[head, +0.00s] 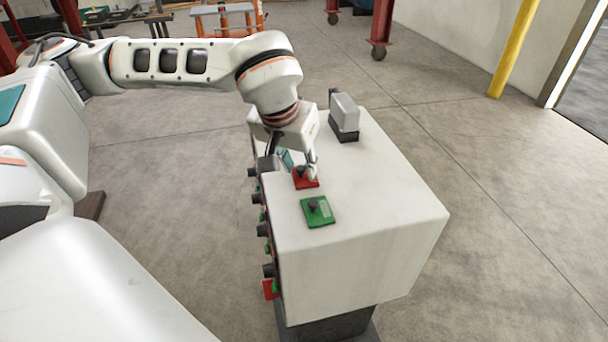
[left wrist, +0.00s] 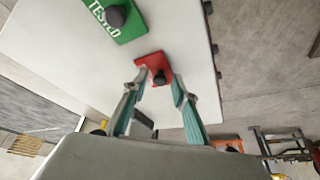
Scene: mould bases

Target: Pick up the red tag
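The red tag (head: 309,184) lies flat on top of the white block, with a dark round knob on it. In the left wrist view the red tag (left wrist: 148,62) is just beyond the fingertips. My left gripper (head: 291,166) points down over the tag and hides part of it. In the left wrist view my left gripper (left wrist: 160,83) has its fingers apart, one on each side of the knob. I cannot tell whether a finger touches the tag. My right gripper is not in view.
A green tag (head: 318,212) with a knob lies just in front of the red one; in the left wrist view the green tag (left wrist: 120,24) reads "TESTED". A grey-and-black device (head: 344,117) stands at the block's far end. The white block (head: 385,200) has knobs and tags along its left side.

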